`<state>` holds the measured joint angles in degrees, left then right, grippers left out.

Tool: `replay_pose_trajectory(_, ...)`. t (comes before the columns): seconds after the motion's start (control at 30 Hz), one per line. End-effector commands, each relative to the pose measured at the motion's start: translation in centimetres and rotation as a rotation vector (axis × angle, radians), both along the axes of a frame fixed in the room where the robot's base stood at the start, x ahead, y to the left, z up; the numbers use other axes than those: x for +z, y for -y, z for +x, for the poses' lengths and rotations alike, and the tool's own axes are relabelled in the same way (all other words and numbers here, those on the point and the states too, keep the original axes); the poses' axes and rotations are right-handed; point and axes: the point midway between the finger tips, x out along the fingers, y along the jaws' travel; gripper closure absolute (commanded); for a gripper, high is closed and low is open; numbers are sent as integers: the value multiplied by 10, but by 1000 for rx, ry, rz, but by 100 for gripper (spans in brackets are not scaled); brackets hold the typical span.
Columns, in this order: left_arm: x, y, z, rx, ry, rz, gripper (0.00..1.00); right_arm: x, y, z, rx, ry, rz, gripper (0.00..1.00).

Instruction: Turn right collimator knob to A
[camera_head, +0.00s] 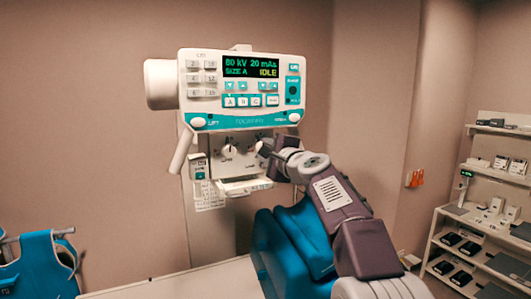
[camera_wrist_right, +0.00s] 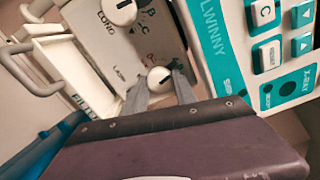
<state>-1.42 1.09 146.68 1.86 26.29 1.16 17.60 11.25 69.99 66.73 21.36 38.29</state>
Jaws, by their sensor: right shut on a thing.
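The right collimator knob (camera_wrist_right: 158,77) is a round white knob with a dark pointer line, low on the collimator's pale front panel (camera_wrist_right: 160,38). My right gripper (camera_wrist_right: 160,88) has one grey finger on each side of it and is shut on it. In the head view my right gripper (camera_head: 268,151) reaches the panel from the right and mostly hides this knob. Lettering beside the knob is partly covered and too small to read surely. The left knob (camera_head: 229,151) is free; it also shows in the wrist view (camera_wrist_right: 120,11). My left gripper is out of view.
The control console (camera_head: 241,88) above reads 80 kV, 20 mAs, SIZE A, IDLE. A white tray (camera_head: 245,185) juts out below the knobs, and a handle (camera_head: 181,151) hangs at left. A pale tabletop (camera_head: 180,281) lies below. Shelves (camera_head: 480,205) stand far right.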

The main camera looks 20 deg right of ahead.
Motion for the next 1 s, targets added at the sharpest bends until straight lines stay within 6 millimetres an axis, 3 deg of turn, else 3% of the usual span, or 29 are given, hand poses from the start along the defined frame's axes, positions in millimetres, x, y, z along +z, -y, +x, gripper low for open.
replay_pose_trajectory(0.57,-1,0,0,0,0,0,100,1,0,0,0,3,-27,100)
replay_pose_trajectory(0.6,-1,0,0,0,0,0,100,1,0,0,0,3,-27,59)
replay_pose_trajectory(0.67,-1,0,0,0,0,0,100,1,0,0,0,3,-27,45)
replay_pose_trajectory(1.0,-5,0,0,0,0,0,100,-1,0,-4,0,3,-27,45)
